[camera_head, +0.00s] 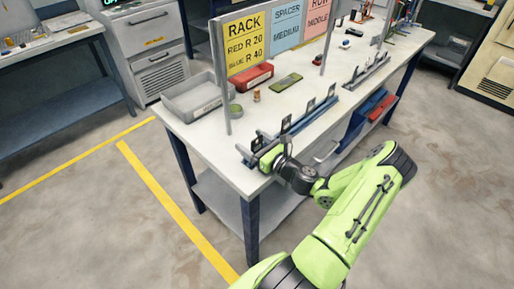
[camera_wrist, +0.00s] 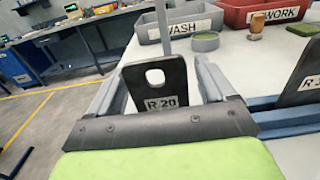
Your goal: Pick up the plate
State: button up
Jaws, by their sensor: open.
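A dark plate with a hole and the label R-20 (camera_wrist: 154,84) stands upright in the wrist view. My gripper (camera_wrist: 159,68) is open, with one finger on each side of this plate; I cannot tell whether they touch it. In the head view my gripper (camera_head: 267,156) is at the near end of the long rack (camera_head: 318,112), on the table's front edge. The plate's lower part is hidden behind the gripper body in the wrist view. A second dark plate (camera_wrist: 300,78) stands in the blue rail at the right.
A grey WASH bin (camera_head: 192,99), a red REWORK bin (camera_head: 250,77), a round green-topped dish (camera_head: 235,111) and a small brown-orange piece (camera_head: 257,95) stand behind the rack. A grey post (camera_head: 221,75) rises near the bin. Several more plates stand along the rack.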

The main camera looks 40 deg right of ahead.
jog(key=c, duration=1.1)
